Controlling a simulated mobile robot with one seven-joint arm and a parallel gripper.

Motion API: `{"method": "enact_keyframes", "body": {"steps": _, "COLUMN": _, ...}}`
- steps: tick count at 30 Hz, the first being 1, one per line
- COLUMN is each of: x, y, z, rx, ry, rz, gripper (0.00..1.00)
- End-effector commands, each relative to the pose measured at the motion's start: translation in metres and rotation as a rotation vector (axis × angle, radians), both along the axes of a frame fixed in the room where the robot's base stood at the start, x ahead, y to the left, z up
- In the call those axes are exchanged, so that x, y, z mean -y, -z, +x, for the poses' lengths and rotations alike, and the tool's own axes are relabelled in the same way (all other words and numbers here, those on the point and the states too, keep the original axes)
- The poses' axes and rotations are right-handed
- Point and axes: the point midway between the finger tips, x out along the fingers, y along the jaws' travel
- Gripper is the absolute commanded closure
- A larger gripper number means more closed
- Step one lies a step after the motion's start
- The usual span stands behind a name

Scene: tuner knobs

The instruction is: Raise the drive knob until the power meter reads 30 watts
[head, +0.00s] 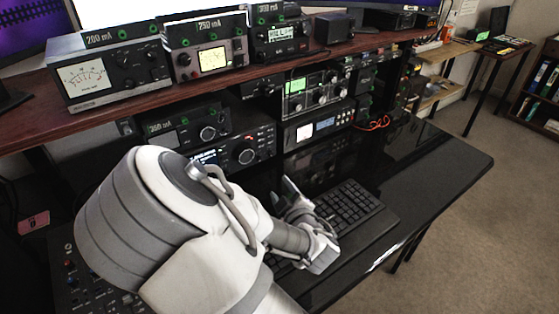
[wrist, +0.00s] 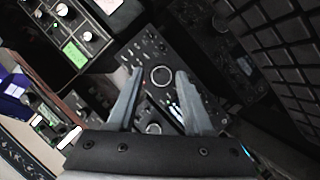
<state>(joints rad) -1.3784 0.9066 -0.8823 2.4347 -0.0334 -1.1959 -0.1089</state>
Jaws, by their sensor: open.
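A grey box with a white needle dial (head: 82,76) stands at the left of the upper shelf; its scale is too small to read. Beside it is a grey unit with a lit cream meter (head: 212,59). I cannot tell which is the power meter. No knob is legibly marked drive. A black radio (head: 240,150) with a large round knob is on the lower level. My gripper (head: 290,195) is low over the desk near the keyboard, partly hidden by my arm. In the wrist view my gripper (wrist: 160,74) is open, with a ringed knob (wrist: 161,76) seen between its fingertips, apparently untouched.
A black keyboard (head: 345,208) lies on the glossy black desk (head: 440,165), whose right part is clear. The dark red shelf (head: 130,108) overhangs the lower radios. More units with knobs and a green display (head: 297,86) stand right of the black radio. Orange cables (head: 373,124) lie further right.

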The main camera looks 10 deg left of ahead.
Motion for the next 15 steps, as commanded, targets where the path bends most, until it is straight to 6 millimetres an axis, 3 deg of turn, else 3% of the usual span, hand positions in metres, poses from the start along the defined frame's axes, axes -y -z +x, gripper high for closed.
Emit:
{"method": "enact_keyframes", "body": {"steps": 7, "x": -0.015, "y": 0.004, "z": 0.002, "rx": 0.038, "ry": -0.049, "rz": -0.013, "gripper": 0.49}}
{"method": "enact_keyframes", "body": {"steps": 15, "x": -0.038, "y": 0.017, "z": 0.038, "rx": 0.037, "ry": -0.047, "rz": -0.014, "gripper": 0.49}}
